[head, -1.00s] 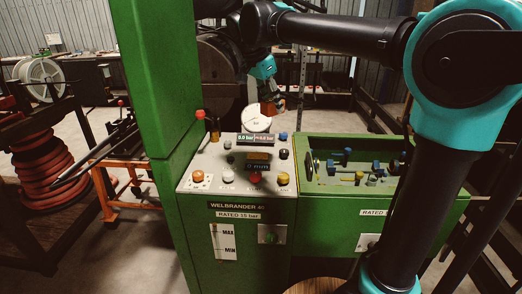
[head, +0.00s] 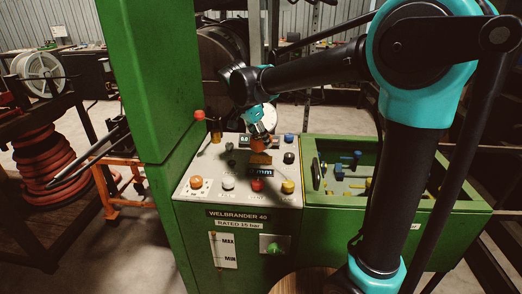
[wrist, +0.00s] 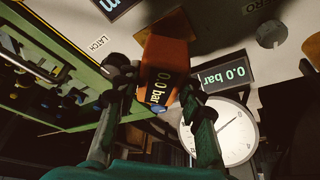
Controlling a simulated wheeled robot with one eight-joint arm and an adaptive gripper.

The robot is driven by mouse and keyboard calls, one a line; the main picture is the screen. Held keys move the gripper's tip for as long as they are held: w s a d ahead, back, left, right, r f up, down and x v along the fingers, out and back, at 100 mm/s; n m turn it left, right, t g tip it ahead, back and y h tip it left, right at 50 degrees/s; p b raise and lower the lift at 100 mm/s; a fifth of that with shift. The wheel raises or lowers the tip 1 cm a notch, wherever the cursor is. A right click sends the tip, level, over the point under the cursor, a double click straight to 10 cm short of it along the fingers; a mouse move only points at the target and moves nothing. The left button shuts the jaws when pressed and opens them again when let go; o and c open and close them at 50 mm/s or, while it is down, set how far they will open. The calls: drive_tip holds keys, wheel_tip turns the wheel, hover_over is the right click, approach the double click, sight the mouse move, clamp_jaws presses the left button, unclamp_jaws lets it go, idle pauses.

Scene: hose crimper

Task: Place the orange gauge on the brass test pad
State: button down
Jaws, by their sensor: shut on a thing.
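The panel (head: 222,170) carries several coloured knobs, including a red one (head: 257,185) and a yellow one (head: 288,187), plus a mm display (head: 262,173). A round white dial (wrist: 220,130) stands behind. A tall green cabinet (head: 140,80) rises left; a green tray (head: 420,200) lies right.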

sight(261, 149)
drive_tip(key=shift+f, duration=2.25)
drive_tip(key=c, duration=1)
unclamp_jaws()
drive_tip(key=shift+f, duration=0.1)
drive_tip(key=shift+o, duration=0.2)
drive_tip(key=v, duration=1.2)
